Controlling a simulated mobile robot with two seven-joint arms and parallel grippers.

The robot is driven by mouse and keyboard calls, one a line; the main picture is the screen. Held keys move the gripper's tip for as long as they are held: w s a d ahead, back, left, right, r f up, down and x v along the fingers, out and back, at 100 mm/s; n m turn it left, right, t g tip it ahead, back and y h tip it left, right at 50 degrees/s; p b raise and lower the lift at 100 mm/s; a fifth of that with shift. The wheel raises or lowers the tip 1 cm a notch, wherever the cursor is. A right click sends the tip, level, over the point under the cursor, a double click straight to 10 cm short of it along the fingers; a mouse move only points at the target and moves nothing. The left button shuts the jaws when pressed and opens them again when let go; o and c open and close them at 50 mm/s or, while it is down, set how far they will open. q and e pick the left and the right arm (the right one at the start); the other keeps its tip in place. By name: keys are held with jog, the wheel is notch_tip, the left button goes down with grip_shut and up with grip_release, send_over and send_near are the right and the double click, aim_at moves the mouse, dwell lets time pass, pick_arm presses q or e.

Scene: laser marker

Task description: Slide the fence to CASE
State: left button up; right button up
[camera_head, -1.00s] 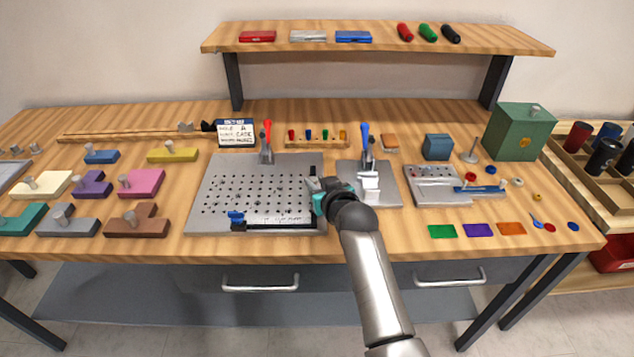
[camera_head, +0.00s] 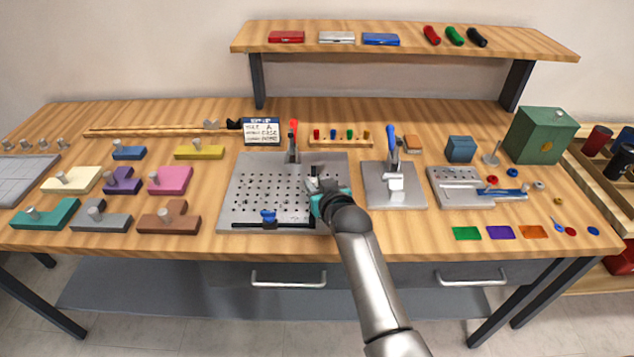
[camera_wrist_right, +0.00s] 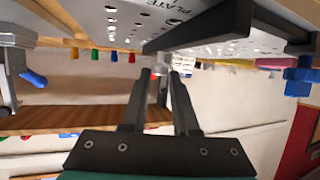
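The perforated metal plate (camera_head: 235,200) lies flat on the bench, left of centre in the head view. A black bar, which looks like the fence (camera_head: 270,225), runs along its front edge, with a blue clamp (camera_head: 268,215) beside it. A black bar (camera_wrist_right: 205,25) also crosses the top of the wrist view, with upside-down lettering nearby. I cannot read a CASE mark on the plate. My right gripper (camera_head: 313,185) is over the plate's right part. In the wrist view its fingers (camera_wrist_right: 160,74) stand apart with a narrow gap. My left gripper is out of view.
A red-handled clamp (camera_head: 293,140) stands at the plate's back edge. A blue-handled clamp (camera_head: 392,145) on a smaller plate (camera_head: 410,198) stands to the right. A lettered card (camera_head: 262,131) is behind. Coloured blocks (camera_head: 170,180) lie to the left.

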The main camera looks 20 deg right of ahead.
jog(key=shift+o, duration=2)
jog(key=shift+s+r, duration=0.2)
jog(key=shift+s, duration=0.3)
jog(key=p+v, duration=0.3)
jog(key=v, duration=1.1)
jog(key=shift+p, duration=0.35)
jog(key=shift+s, duration=0.1)
